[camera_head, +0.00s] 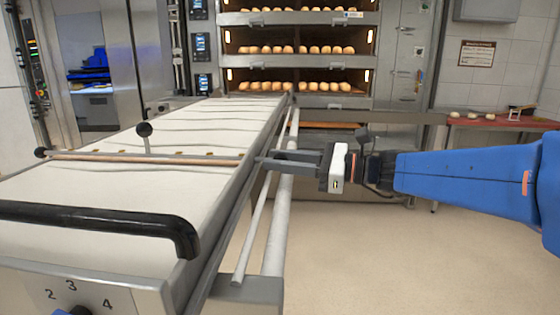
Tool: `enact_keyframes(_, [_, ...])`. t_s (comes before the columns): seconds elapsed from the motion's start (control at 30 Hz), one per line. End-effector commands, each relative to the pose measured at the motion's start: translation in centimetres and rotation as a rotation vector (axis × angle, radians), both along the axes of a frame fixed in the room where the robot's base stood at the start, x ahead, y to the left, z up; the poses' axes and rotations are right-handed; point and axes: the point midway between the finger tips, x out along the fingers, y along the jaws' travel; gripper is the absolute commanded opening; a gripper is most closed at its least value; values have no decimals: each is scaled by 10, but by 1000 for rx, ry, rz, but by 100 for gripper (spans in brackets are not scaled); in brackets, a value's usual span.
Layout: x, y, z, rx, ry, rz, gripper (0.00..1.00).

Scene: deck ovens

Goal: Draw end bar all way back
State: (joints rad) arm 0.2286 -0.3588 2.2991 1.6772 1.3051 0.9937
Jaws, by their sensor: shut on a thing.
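The end bar (120,157) is a thin brownish rod lying across the pale canvas (190,122) of the long loader. A black knob shows at its left end, and a black-knobbed lever (145,131) stands up near it. My gripper (262,161) reaches in from the right at the loader's right edge. It is shut on the right end of the end bar; the exact contact between fingers and bar is small and partly hidden by the fingers.
A thick black handle (90,214) crosses the loader's near end, above a numbered dial panel (75,295). Rails (281,215) run along the right side. The deck oven (300,62) with several rows of rolls stands at the far end. Floor at right is clear.

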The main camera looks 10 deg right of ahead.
Motion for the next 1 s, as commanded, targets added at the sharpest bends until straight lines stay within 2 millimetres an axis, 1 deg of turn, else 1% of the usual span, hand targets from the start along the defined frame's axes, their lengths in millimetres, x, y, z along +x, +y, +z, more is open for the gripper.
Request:
enact_keyframes(0.03, [-3,2,-1,0,0,8,0])
enact_keyframes(0.13, [-3,2,-1,-1,1,9,0])
enact_keyframes(0.17, [-3,2,-1,-1,1,9,31])
enact_keyframes(0.2, [-3,2,-1,-1,1,9,40])
enact_keyframes(0.23, [-3,2,-1,-2,0,8,44])
enact_keyframes(0.53, [-2,1,-1,-1,0,5,44])
enact_keyframes(0.67, [-4,-3,-1,-1,0,4,44])
enact_keyframes(1.0, [-18,-31,-1,-1,1,1,44])
